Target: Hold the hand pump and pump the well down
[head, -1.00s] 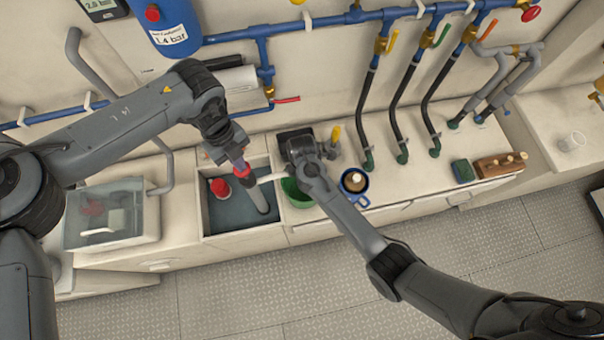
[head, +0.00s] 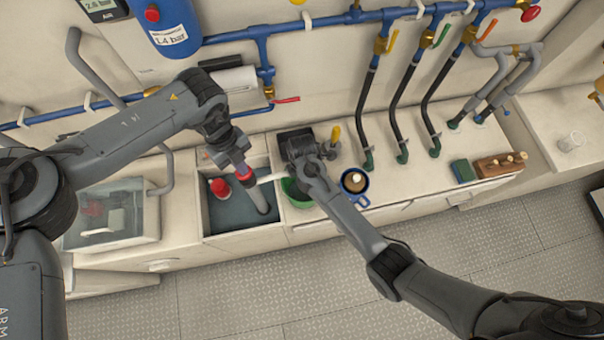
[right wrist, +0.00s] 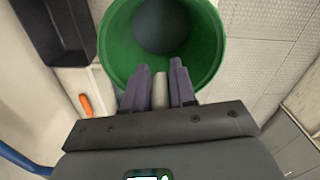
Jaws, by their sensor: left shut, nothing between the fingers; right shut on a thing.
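The hand pump (head: 261,199) has a grey barrel, a red top and a pale spout (head: 272,177) pointing right. It stands tilted in the open well (head: 216,226). My left gripper (head: 240,168) is shut at the pump's red top, with nothing seen between its fingers. A green bucket (head: 297,196) stands right of the well, partly hidden by my right arm. My right gripper (head: 290,172) is over it. In the right wrist view its fingers (right wrist: 160,85) are shut on a pale tab (right wrist: 160,93) at the rim of the bucket (right wrist: 210,55).
A red-topped thing (head: 220,187) is in the well. A clear box (head: 112,230) stands left. A blue mug (head: 354,193) stands right of the bucket. Black hoses (head: 396,110), a green sponge (head: 463,171) and a wooden block (head: 500,165) are farther right.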

